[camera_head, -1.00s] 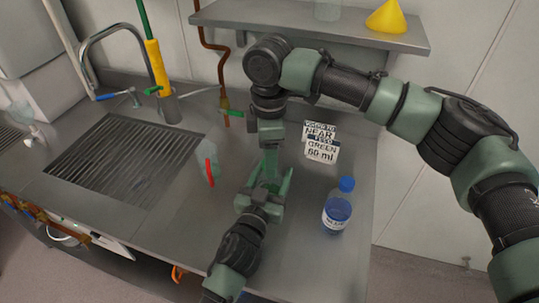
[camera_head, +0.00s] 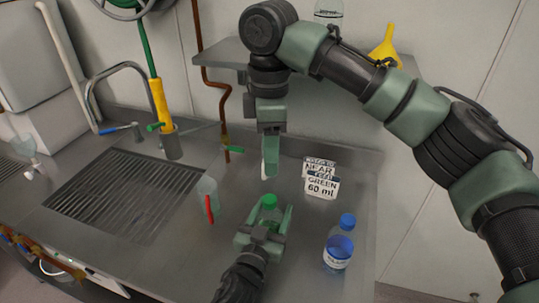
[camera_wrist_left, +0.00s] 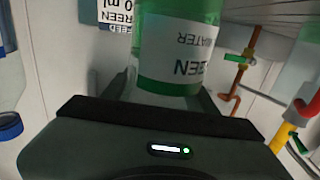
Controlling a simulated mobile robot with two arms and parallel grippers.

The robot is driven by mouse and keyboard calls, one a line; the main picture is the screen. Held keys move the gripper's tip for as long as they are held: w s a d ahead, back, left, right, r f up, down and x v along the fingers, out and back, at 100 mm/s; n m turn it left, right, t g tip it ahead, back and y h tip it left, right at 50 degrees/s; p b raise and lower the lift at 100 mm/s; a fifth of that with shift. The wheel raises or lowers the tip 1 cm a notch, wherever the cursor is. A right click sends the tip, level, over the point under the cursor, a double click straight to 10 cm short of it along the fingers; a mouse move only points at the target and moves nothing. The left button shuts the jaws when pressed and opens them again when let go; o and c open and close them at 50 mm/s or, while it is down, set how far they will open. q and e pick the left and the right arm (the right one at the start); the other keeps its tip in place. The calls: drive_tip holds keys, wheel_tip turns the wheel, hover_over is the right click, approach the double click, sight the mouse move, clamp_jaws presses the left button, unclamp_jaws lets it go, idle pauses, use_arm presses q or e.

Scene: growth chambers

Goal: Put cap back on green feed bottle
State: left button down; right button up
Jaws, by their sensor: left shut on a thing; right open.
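The green feed bottle (camera_head: 265,217) stands upright at the front of the counter, with the green cap (camera_head: 269,201) sitting on its top. Whether the cap is screwed tight cannot be told. My left gripper (camera_head: 264,232) is shut around the bottle's body.
A blue-capped bottle (camera_head: 338,246) stands to the right. A label card (camera_head: 321,187) reading green 60 ml stands behind. A shelf with a yellow funnel (camera_head: 386,48) is above.

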sight(270, 224)
use_arm(q)
drive_tip(key=shift+c, duration=1.9)
unclamp_jaws()
drive_tip(key=shift+s+a, duration=0.1)
drive_tip(key=shift+s, duration=0.2)
drive_tip(key=b+v, duration=0.1)
drive_tip(key=v, duration=0.6)
drive_tip(key=shift+b, duration=0.35)
drive_tip(key=shift+r, duration=0.1)
